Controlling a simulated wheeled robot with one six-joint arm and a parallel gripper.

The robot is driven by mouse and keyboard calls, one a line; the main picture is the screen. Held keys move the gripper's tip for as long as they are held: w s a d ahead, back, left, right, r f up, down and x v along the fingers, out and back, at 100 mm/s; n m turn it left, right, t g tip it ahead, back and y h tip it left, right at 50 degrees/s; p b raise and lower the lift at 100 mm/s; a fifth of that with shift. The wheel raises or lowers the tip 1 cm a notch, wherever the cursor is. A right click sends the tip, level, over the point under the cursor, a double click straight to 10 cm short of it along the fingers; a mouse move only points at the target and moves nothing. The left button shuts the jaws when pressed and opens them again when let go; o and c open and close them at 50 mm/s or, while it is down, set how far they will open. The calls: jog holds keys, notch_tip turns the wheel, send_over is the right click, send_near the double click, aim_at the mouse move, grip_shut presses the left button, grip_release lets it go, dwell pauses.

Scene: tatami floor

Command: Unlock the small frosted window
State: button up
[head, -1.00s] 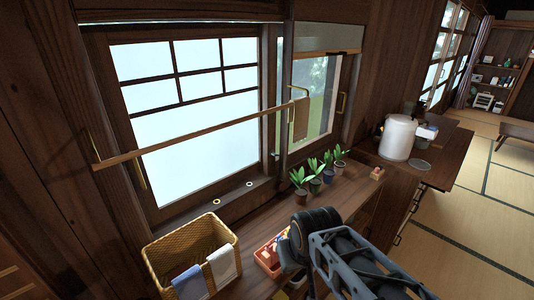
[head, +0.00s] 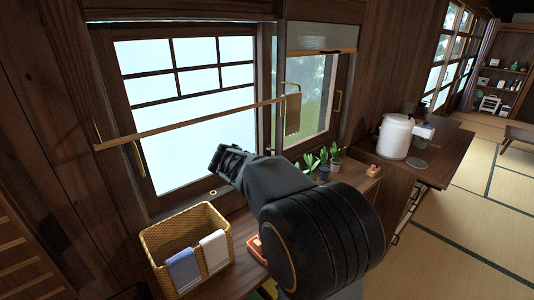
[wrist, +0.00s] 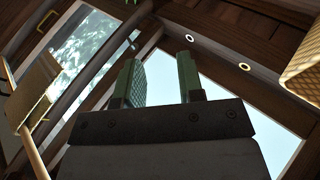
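The frosted window (head: 190,120) has white panes with a dark wooden grid and stands at the left of the head view. It also shows behind my fingers in the wrist view (wrist: 225,85). My gripper (head: 222,158) is in front of its lower right part, apart from the sill as far as I can tell. In the wrist view my two fingers (wrist: 160,78) are spread with nothing between them. One small pale ring (head: 213,192) shows on the sill below the window. Two rings show in the wrist view (wrist: 190,38). My arm hides part of the sill. I cannot make out a lock.
A wooden rod (head: 200,122) with a hanging brown cloth (head: 293,114) crosses in front of the windows. A wicker basket (head: 190,230) with cloths stands below left. Potted plants (head: 322,165) and a white canister (head: 395,136) stand right. A clear window (head: 315,95) is beside the frosted one.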

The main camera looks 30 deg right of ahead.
aim_at(271, 149)
jog(key=w+d+f+n+h+p, duration=0.1)
jog(key=w+d, duration=0.5)
jog(key=w+d+f+t+h+p, duration=0.1)
jog(key=w+d+f, duration=0.1)
jog(key=w+d, duration=0.4)
jog(key=w+d+f+n+t+h+p, duration=0.1)
jog(key=w+d+f, duration=0.1)
jog(key=w+d, duration=0.4)
jog(key=shift+w+f+n+h+p, duration=0.1)
jog(key=shift+w+n+h+p, duration=0.2)
jog(key=shift+h+p, duration=0.1)
grip_shut()
